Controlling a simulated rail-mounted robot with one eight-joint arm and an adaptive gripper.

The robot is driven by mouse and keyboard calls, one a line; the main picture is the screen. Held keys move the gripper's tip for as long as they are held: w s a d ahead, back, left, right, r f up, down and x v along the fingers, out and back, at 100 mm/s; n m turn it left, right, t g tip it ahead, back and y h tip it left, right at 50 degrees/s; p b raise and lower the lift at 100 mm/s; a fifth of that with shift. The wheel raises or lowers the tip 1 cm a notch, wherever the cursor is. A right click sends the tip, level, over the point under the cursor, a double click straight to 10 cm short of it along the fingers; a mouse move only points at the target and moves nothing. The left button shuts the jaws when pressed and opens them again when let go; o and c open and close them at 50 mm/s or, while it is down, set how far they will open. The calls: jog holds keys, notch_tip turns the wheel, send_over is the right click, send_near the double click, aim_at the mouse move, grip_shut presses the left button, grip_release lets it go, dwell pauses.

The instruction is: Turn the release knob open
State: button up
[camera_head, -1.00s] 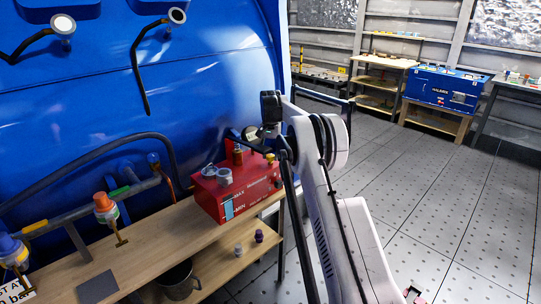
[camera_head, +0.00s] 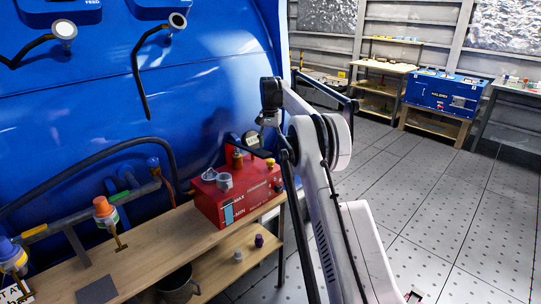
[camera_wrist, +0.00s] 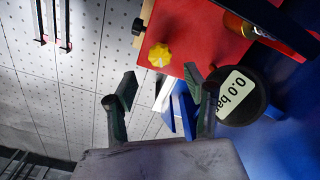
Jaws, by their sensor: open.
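A yellow lobed knob (camera_wrist: 159,54) sits on the red box's top in the wrist view; it also shows small at the box's right end in the head view (camera_head: 270,163). I take it to be the release knob. The red box (camera_head: 232,205) stands on a wooden bench and carries MAX and MIN marks. My gripper (camera_wrist: 160,88) is open and empty, its fingers apart, with the knob beyond the fingertips and not touched. In the head view, my gripper (camera_head: 268,119) is above the box's right end; its fingers are hard to make out.
A black round gauge (camera_wrist: 238,97) reading 0.0 bar is close to the right finger in the wrist view. A grey cup-like fitting (camera_head: 224,181) is on the box. The blue tank (camera_head: 210,90) rises behind the bench (camera_head: 170,240). Open floor (camera_head: 430,200) lies to the right.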

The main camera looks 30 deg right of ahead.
aim_at(271, 160)
jog(key=shift+r, duration=2.55)
jog(key=s+a+r+n+t, duration=0.2)
jog(key=s+a+r, duration=0.65)
jog(key=r, duration=0.35)
jog(key=s+a+r+n+t, duration=0.1)
jog(key=s+a+r, duration=0.25)
jog(key=s, duration=0.35)
jog(key=s+a+r+n+t, duration=0.1)
jog(key=s+a+r, duration=0.1)
jog(key=s+a, duration=0.35)
jog(key=s+a+f+n+t, duration=0.1)
jog(key=s+a+f, duration=0.15)
jog(key=s, duration=0.65)
jog(key=s+a+f+n, duration=0.1)
jog(key=s+a, duration=0.2)
jog(key=s, duration=0.5)
jog(key=s+a+f+n+t, duration=0.2)
jog(key=s+a+f, duration=0.1)
jog(key=s+f, duration=0.8)
jog(key=s, duration=0.4)
jog(key=shift+a+n, duration=0.3)
jog(key=shift+a, duration=0.1)
